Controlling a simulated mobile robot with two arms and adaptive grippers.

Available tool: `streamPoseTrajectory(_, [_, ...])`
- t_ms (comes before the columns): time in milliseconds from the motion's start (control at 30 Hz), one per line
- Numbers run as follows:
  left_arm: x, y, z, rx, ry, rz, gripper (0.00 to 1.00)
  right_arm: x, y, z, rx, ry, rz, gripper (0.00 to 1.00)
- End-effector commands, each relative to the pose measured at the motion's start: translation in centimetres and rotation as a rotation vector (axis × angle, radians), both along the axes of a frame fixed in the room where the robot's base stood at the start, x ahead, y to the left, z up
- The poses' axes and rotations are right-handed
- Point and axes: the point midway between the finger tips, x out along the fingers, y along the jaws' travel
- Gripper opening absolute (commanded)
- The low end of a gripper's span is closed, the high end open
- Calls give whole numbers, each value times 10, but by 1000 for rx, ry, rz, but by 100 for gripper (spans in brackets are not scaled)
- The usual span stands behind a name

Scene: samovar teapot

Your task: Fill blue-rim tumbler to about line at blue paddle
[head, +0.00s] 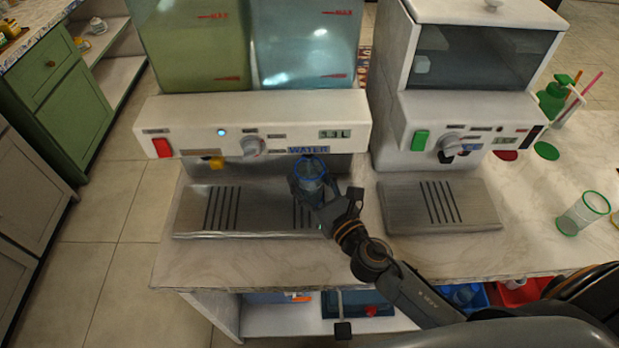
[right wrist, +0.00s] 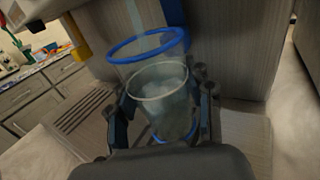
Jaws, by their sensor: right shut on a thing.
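The blue-rim tumbler (head: 311,169) is upright under the WATER label on the left dispenser, by the blue paddle, which is mostly hidden. My right gripper (head: 322,203) is shut on it above the drip tray (head: 262,222). In the right wrist view, the fingers of the right gripper (right wrist: 160,118) flank the clear tumbler (right wrist: 165,108). Its blue rim shows above and a pale ring lies lower, with greyish-blue below. I cannot tell if that ring is a water surface or a marked line. My left gripper is not in view.
The dispenser's left tank (head: 195,45) is greenish, its right tank (head: 308,45) pale blue. A yellow paddle (head: 215,162) is left of the tumbler. A second machine (head: 460,110) stands close on the right.

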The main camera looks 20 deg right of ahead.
Motion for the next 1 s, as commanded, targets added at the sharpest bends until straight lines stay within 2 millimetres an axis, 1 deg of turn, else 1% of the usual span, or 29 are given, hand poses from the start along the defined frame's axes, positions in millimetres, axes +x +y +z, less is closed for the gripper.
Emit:
streamPoseTrajectory(33, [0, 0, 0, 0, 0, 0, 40, -1, 3, 1, 3, -2, 9, 19])
streamPoseTrajectory(833, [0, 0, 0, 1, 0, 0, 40, -1, 4, 1, 2, -1, 9, 19])
streamPoseTrajectory(1000, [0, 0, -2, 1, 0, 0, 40, -8, 6, 0, 2, -1, 9, 19])
